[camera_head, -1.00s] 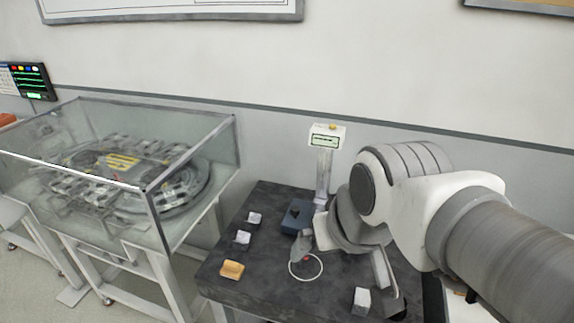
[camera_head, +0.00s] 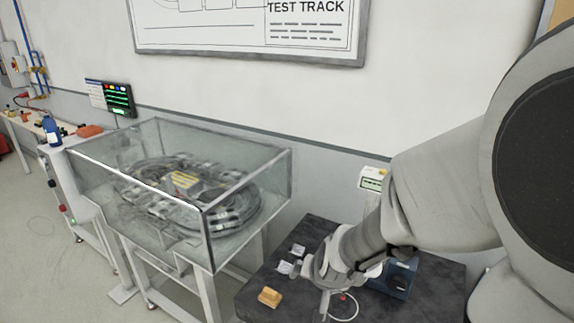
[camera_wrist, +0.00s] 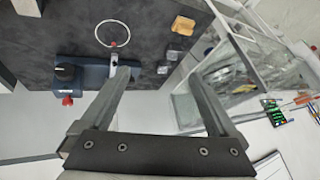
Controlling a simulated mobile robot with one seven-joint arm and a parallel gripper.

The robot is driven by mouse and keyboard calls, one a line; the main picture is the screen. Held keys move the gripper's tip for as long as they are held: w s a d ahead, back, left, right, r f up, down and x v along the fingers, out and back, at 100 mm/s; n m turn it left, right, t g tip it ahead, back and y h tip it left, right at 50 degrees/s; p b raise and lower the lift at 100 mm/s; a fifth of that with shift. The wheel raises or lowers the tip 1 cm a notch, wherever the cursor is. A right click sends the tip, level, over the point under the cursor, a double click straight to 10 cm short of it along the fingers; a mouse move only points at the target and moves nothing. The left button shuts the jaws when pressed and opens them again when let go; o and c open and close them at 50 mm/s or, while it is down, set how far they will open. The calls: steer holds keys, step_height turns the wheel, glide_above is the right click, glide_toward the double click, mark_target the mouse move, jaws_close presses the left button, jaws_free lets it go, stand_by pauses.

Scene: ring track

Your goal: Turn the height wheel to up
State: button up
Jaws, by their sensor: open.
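My gripper (camera_wrist: 158,78) is open and empty in the wrist view, its two fingers apart. In the head view my gripper (camera_head: 322,290) is above the dark table, partly hidden by its own wrist. A dark blue fixture (camera_wrist: 95,76) with a black round knob (camera_wrist: 65,72) and a small red part (camera_wrist: 67,100) lies left of the fingers in the wrist view. The fixture (camera_head: 396,280) also shows beside my wrist in the head view. I cannot tell which part is the height wheel, and no up mark is readable.
A glass case (camera_head: 175,245) with a round track stands to the left. A small display (camera_head: 373,179) stands behind the table.

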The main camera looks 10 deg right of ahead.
step_height(320, 180, down, 5)
steer(key=w+d+m+h+p, duration=0.1)
steer(key=d, duration=0.1)
steer(key=t+h+b, duration=0.3)
steer(key=h+b, duration=0.6)
steer(key=b, duration=0.3)
glide_toward(396, 284)
steer(key=x, duration=0.9)
steer(key=shift+w+d+f, duration=0.15)
steer(key=shift+d+f, duration=0.05)
